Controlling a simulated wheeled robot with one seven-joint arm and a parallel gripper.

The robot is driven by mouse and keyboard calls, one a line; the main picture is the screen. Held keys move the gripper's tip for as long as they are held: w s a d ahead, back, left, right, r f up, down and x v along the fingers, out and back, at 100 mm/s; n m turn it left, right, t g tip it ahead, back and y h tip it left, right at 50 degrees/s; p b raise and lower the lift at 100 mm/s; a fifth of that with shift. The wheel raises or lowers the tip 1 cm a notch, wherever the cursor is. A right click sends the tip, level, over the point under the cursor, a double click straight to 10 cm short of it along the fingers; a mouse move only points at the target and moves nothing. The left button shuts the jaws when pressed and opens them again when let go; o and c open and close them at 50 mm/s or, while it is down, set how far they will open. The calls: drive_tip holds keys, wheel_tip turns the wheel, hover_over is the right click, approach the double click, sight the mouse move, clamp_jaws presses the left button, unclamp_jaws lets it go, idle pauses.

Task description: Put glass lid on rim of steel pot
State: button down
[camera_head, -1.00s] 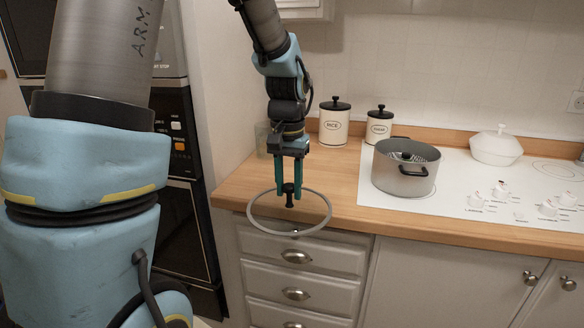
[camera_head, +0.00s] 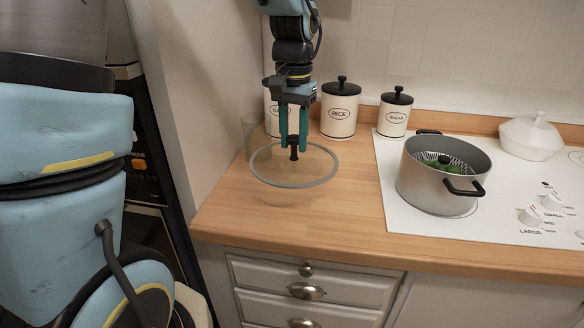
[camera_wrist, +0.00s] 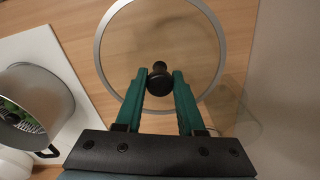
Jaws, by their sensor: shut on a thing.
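The glass lid (camera_head: 331,177) is a clear disc with a grey rim and a black knob. My gripper (camera_head: 293,150) is shut on the knob, and the lid hangs roughly level over the wooden counter, left of the pot. In the wrist view the lid (camera_wrist: 186,62) spreads beyond the fingertips of my gripper (camera_wrist: 160,82). The steel pot (camera_head: 432,193) stands on the white cooktop, open at the top, with two black handles. Something green and a steamer-like insert show inside it. The pot (camera_wrist: 35,88) is also at the left of the wrist view.
Rice (camera_head: 340,110) and sugar (camera_head: 394,114) canisters stand behind, with another canister partly hidden by my arm. A clear glass container (camera_head: 254,136) is at the back left by the wall. A white lidded dish (camera_head: 531,137) sits behind the pot. The counter (camera_head: 300,228) in front is clear.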

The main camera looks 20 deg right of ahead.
sight(294, 159)
drive_tip(key=shift+f+p, duration=0.75)
drive_tip(key=shift+f, duration=3.25)
drive_tip(key=shift+f, duration=0.2)
drive_tip(key=c, duration=0.5)
unclamp_jaws()
drive_tip(key=shift+r, duration=0.1)
